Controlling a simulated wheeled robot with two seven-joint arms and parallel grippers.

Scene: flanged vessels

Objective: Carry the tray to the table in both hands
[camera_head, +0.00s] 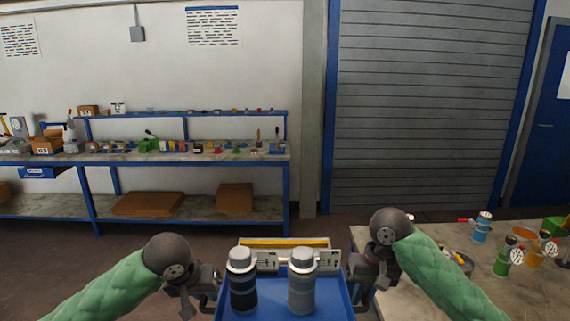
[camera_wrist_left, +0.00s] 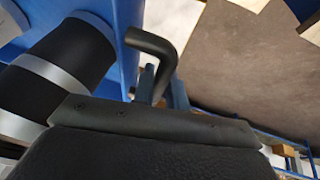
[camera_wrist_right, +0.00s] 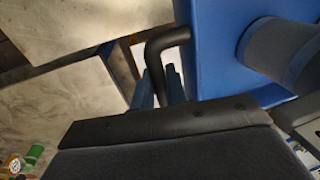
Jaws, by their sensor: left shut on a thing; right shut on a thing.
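The blue tray (camera_head: 268,313) is in front of me at the bottom middle of the head view. Two bottles with grey caps stand upright on it, a black one (camera_head: 243,290) and a grey one (camera_head: 301,290). My left gripper (camera_head: 208,290) is shut on the tray's left handle, a black bent bar (camera_wrist_left: 160,50). My right gripper (camera_head: 359,283) is shut on the right handle (camera_wrist_right: 165,45). The table with a pale worn top (camera_head: 400,300) is at the right, close beside my right arm.
Flanged vessels, a blue one (camera_head: 482,228) and a green one (camera_head: 503,262), stand on the right table with other parts. A long workbench (camera_head: 190,157) with many small items lines the back wall. A grey roller shutter (camera_head: 430,100) is behind. Floor between is clear.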

